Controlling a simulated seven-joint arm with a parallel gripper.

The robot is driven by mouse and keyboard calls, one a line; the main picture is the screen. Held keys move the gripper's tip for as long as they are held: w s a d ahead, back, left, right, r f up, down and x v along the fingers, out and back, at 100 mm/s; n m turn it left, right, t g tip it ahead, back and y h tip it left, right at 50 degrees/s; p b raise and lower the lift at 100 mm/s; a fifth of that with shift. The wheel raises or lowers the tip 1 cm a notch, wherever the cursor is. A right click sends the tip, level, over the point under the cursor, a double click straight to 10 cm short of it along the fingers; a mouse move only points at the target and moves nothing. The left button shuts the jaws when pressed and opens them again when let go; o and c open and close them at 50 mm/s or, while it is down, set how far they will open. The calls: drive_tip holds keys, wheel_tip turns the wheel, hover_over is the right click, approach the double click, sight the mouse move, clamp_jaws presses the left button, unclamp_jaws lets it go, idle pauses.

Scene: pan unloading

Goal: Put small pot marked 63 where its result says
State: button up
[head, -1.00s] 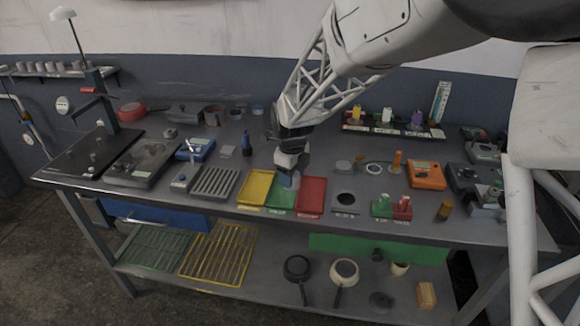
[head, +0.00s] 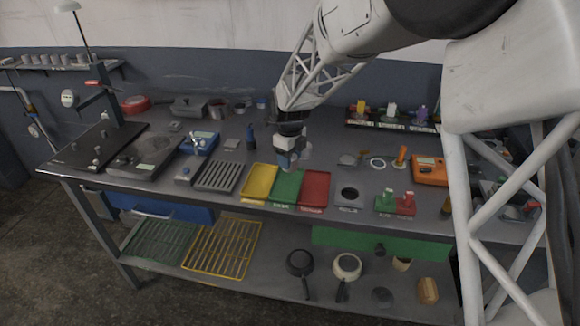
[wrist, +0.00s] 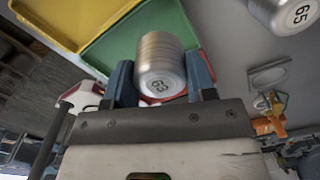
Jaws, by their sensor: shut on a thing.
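The small metal pot marked 63 (wrist: 160,68) sits between the two blue fingers of my gripper (wrist: 161,77) in the wrist view, with its number facing the camera. My gripper is shut on it. In the head view, my gripper (head: 288,160) is near the back edge of the green tray (head: 286,188); the pot is hard to make out there. The yellow tray (head: 259,182) is left of the green one and the red tray (head: 314,189) is right of it. The yellow (wrist: 70,15) and green (wrist: 145,30) trays also show in the wrist view.
Another metal pot marked 65 (wrist: 287,12) shows in the wrist view, apart from the held one. A grey slotted rack (head: 217,177) lies left of the trays. A grey block with a dark round opening (head: 348,195) and a green-and-red stand (head: 395,204) are to the right.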

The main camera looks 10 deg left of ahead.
drive_tip(key=shift+f, duration=1.7)
drive_tip(key=shift+f, duration=0.15)
drive_tip(key=o, duration=1)
wheel_tip(320, 180, up, 12)
drive_tip(key=shift+r, duration=0.15)
